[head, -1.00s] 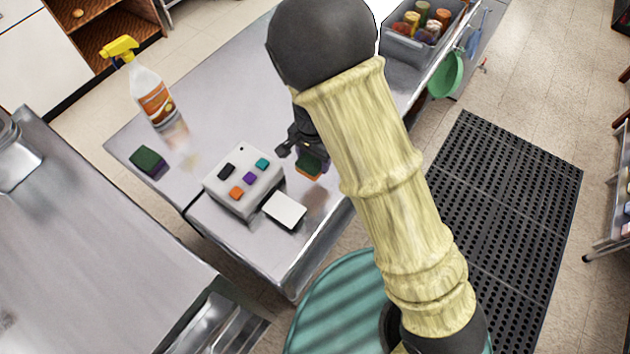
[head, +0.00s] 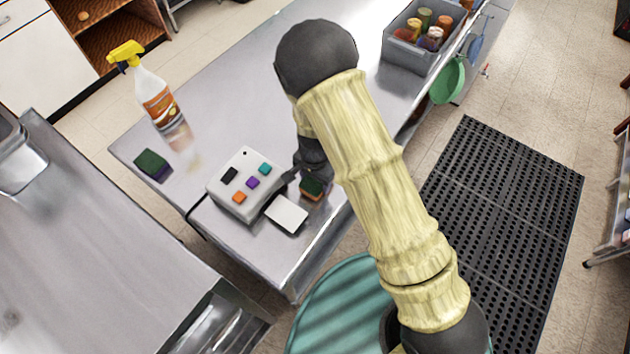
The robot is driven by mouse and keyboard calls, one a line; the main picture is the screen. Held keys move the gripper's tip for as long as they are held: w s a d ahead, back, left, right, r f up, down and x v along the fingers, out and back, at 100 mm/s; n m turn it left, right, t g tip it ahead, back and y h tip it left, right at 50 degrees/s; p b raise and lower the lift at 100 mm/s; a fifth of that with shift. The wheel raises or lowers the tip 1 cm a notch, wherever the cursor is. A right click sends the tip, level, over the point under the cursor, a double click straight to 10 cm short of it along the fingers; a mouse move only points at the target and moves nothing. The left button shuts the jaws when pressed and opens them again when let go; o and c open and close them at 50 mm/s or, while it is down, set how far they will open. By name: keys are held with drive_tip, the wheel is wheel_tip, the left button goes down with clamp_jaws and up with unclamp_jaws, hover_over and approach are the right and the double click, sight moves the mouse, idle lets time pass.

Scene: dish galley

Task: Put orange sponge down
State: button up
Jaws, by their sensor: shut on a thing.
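The orange sponge (head: 312,193), with a dark green top face, is at the steel counter's front edge, just right of the white box with coloured buttons. My gripper (head: 303,181) is shut on it, pointing down, and is partly hidden behind my own arm. The sponge looks at or close to the counter top (head: 330,215); I cannot tell whether it touches.
A white box with coloured squares (head: 245,185) and a white pad (head: 286,214) are left of the sponge. A dark green sponge (head: 151,163) and a spray bottle (head: 155,95) stand further left. A grey bin of jars (head: 412,50) is at the back right.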

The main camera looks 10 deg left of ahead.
sight(315, 182)
drive_tip(key=shift+f, duration=0.8)
drive_tip(key=shift+f, duration=0.15)
drive_tip(key=o, duration=0.9)
drive_tip(key=shift+o, duration=0.2)
drive_tip(key=shift+w+r, duration=0.1)
drive_tip(key=shift+r, duration=0.75)
wheel_tip(315, 182, up, 11)
drive_tip(key=b, duration=0.1)
drive_tip(key=shift+f+b, duration=0.15)
drive_tip(key=shift+b, duration=0.25)
